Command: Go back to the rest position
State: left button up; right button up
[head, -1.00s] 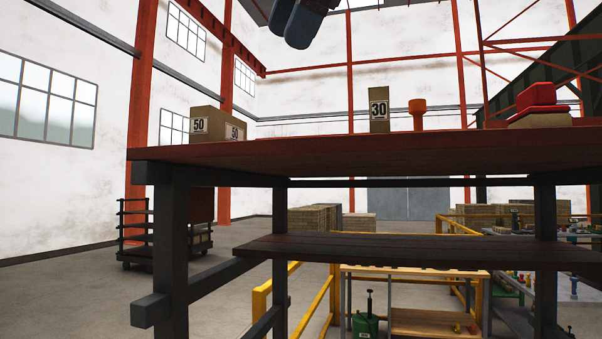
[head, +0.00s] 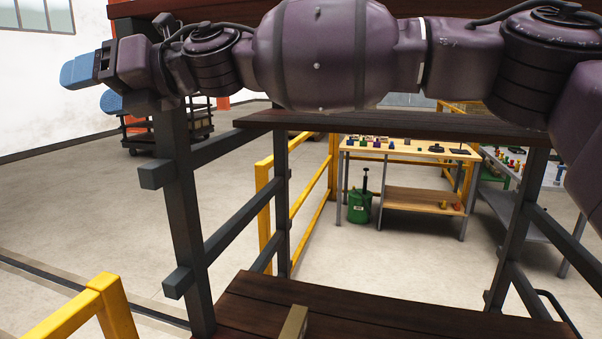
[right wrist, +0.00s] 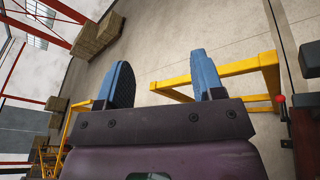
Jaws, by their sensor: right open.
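My right gripper (head: 93,86) is at the left of the head view, with its arm stretched across from the right edge. Its blue fingers are apart and nothing is between them. In the right wrist view the two blue fingers of my right gripper (right wrist: 163,82) stand open over floor and a yellow rail. My left gripper is not in view.
A dark shelf rack fills the middle, with a middle shelf (head: 370,127) and a lower shelf (head: 375,320) bearing a small tan block (head: 294,324). Yellow rails (head: 75,315) stand at the left front. A wooden workbench (head: 410,150) with a green can (head: 359,207) stands behind.

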jog(key=w+d+f+n+t+h, duration=0.25)
jog(key=d+f+n+t, duration=0.35)
jog(key=d+f+n, duration=0.55)
jog(key=w+d+f+n+t+h+b, duration=0.15)
jog(key=w+d+f+n+t, duration=0.35)
jog(key=d+f+n, duration=0.6)
jog(key=w+d+f+n+t+h, duration=0.25)
jog(key=d+f+n+t, duration=0.45)
jog(key=d+f+n, duration=0.35)
jog(key=s+d+f+m+g+h, duration=0.1)
jog(key=s+d+f+m+h, duration=0.15)
jog(key=s+d+f, duration=0.55)
jog(key=s+d+f+m+h, duration=0.15)
jog(key=d+f+h, duration=0.35)
jog(key=f, duration=0.6)
jog(key=s+d+f+m+g+h, duration=0.1)
jog(key=s+d+f, duration=0.3)
jog(key=s+f, duration=0.4)
jog(key=s+d+f+m+g+h, duration=0.1)
jog(key=s+d+f+m+g, duration=0.1)
jog(key=s+f, duration=0.6)
jog(key=s+d+g, duration=0.1)
jog(key=s+g, duration=0.1)
jog(key=s, duration=0.1)
jog(key=shift+d+f+b, duration=0.3)
jog(key=shift+d+b, duration=0.05)
jog(key=shift+d, duration=0.05)
